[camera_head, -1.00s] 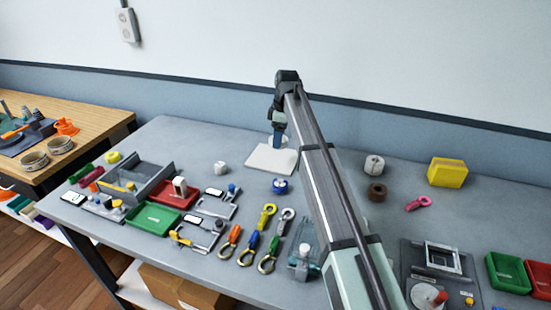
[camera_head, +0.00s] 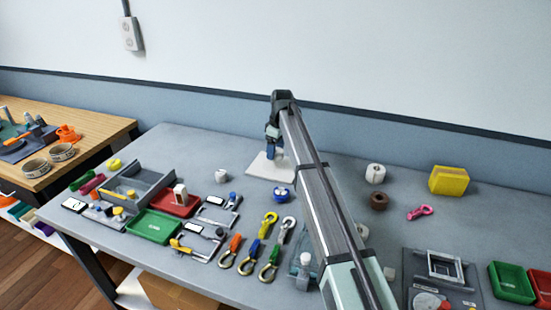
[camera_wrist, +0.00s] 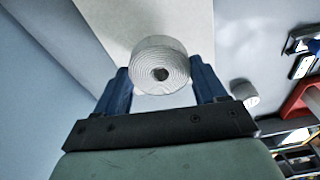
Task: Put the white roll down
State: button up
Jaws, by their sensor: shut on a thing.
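My gripper (camera_head: 274,152) is low over the white square pad (camera_head: 257,170) at the back of the grey table. In the wrist view its two blue fingers (camera_wrist: 163,78) are shut on a white roll (camera_wrist: 160,58), whose spiral end and dark core hole face the camera. The pad (camera_wrist: 105,18) shows behind the roll. The held roll is mostly hidden by my gripper in the head view. I cannot tell whether it touches the pad.
A small white roll (camera_head: 222,176) stands left of the pad, and a blue-and-white round item (camera_head: 281,193) stands in front. Another white roll (camera_head: 375,173), a brown roll (camera_head: 379,201) and a yellow block (camera_head: 449,180) lie right. Trays and several hooks fill the front.

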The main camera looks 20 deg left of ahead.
aim_at(276, 152)
jog(key=shift+f, duration=2.05)
jog(key=shift+f, duration=0.1)
jog(key=o, duration=1.1)
jog(key=r, duration=0.4)
jog(key=d+r, duration=0.1)
jog(key=r, duration=0.7)
jog(key=shift+s+d+r, duration=0.1)
jog(key=shift+d, duration=0.1)
